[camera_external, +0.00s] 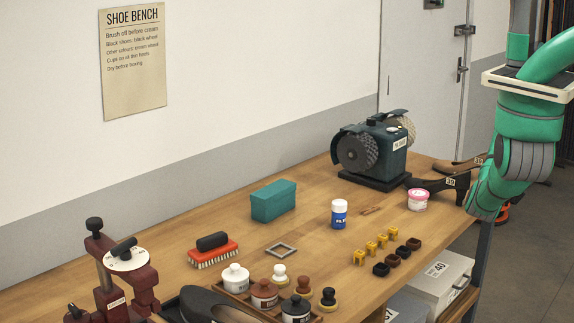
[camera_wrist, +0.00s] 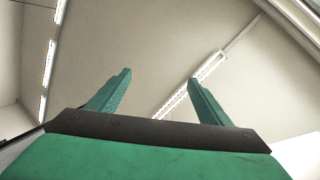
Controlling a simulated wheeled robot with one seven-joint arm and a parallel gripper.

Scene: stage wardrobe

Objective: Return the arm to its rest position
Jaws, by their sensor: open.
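My green arm (camera_external: 530,115) stands at the right edge of the external view, folded beside the right end of the bench. My gripper is not clearly visible in that view. In the wrist view my gripper (camera_wrist: 158,98) shows two teal fingers spread well apart, with nothing between them. Behind the fingers are only ceiling, walls and strip lights, so the gripper points upward, away from the bench.
The wooden bench (camera_external: 215,217) holds a twin-wheel polisher (camera_external: 378,150), dark heeled shoes (camera_external: 440,187), a pink-labelled jar (camera_external: 418,199), a teal box (camera_external: 273,201), a brush (camera_external: 214,252) and a red clamp (camera_external: 140,280).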

